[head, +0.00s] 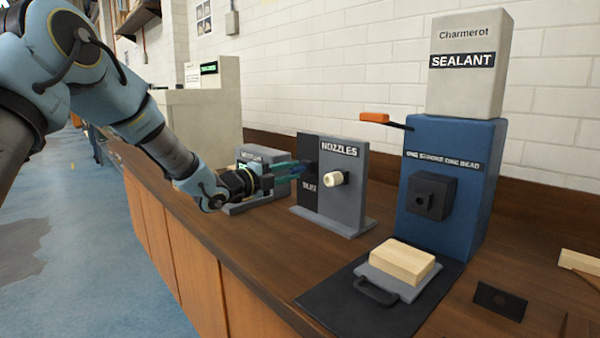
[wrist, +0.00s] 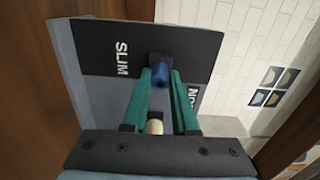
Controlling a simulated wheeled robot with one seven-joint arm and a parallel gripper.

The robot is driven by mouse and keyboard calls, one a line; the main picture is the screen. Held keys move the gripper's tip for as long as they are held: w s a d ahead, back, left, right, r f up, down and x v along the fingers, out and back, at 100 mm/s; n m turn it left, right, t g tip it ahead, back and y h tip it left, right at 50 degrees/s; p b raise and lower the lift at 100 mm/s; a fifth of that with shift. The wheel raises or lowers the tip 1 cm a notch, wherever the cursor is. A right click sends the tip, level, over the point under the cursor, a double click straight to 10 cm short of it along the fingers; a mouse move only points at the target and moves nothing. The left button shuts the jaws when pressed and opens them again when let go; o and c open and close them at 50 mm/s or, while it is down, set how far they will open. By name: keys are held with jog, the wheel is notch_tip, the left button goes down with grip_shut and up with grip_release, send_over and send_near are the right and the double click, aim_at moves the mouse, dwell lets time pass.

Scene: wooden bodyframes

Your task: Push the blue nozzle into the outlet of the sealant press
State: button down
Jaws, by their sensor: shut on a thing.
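The blue nozzle (wrist: 161,75) sits at the dark SLIM side of the nozzle stand (head: 355,207), between my fingertips in the wrist view. My gripper (head: 300,168) has green fingers and is shut on this nozzle. I cannot tell whether the nozzle's base is still in its holder. In the head view the fingers mostly hide it. The sealant press (head: 472,185) is a tall blue body with a cream top, to the right of the stand. Its outlet (head: 431,197) is a black block on the front, with nothing in it.
A white nozzle (head: 333,180) sticks out of the stand beside the blue one. A wooden block (head: 402,261) lies on a grey handled plate below the outlet. An orange lever (head: 374,117) juts left from the press. A grey box (head: 262,156) stands behind my gripper.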

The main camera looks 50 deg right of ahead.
jog(key=shift+a, duration=0.25)
jog(key=shift+w+a+b, duration=0.1)
jog(key=shift+a+b, duration=0.5)
jog(key=shift+a, duration=0.55)
